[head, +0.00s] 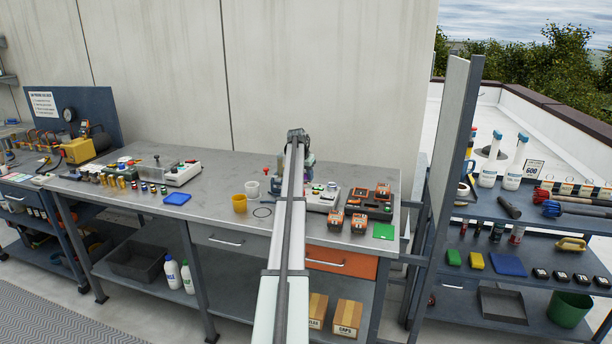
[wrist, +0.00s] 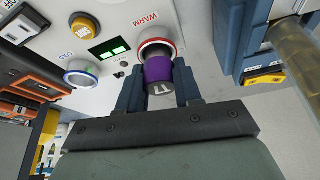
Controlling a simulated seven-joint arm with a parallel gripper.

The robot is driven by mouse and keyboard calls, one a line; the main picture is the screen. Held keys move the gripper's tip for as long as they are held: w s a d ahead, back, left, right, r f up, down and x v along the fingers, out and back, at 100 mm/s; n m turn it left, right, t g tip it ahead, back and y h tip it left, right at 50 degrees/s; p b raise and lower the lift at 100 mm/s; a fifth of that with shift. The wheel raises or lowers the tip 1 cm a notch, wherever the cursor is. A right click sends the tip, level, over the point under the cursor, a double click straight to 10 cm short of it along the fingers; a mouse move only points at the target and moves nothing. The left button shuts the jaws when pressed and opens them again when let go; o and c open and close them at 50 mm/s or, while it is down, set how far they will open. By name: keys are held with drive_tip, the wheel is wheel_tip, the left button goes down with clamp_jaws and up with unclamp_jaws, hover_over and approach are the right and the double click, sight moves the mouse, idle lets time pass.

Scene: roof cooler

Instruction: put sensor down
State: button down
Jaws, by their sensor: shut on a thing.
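The sensor is a short purple cylinder (wrist: 159,72) with a dark, marked end, held between the two blue-grey fingers of my gripper (wrist: 158,84). Its far end is at the red-ringed port (wrist: 157,43) labelled WARM; I cannot tell whether it is inside the port or just over it. In the head view my gripper (head: 306,167) is largely hidden behind my arm, above the bench, beside the white unit (head: 322,200).
Orange-black meters (head: 336,221) and a green pad (head: 384,231) are right of the unit. A yellow cup (head: 240,203), a white cup (head: 251,188) and a black ring (head: 262,212) stand left of my arm.

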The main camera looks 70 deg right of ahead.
drive_tip(key=shift+f, duration=0.45)
drive_tip(key=shift+a+f, duration=0.1)
drive_tip(key=shift+f, duration=0.15)
drive_tip(key=c, duration=0.9)
unclamp_jaws()
drive_tip(key=shift+a+f, duration=0.1)
drive_tip(key=shift+o, duration=0.7)
drive_tip(key=shift+s, duration=0.3)
drive_tip(key=shift+r, duration=0.3)
drive_tip(key=d+v, duration=0.1)
drive_tip(key=v, duration=1.1)
drive_tip(key=shift+w+a+r, duration=0.2)
drive_tip(key=shift+w+r, duration=0.1)
drive_tip(key=shift+r, duration=0.25)
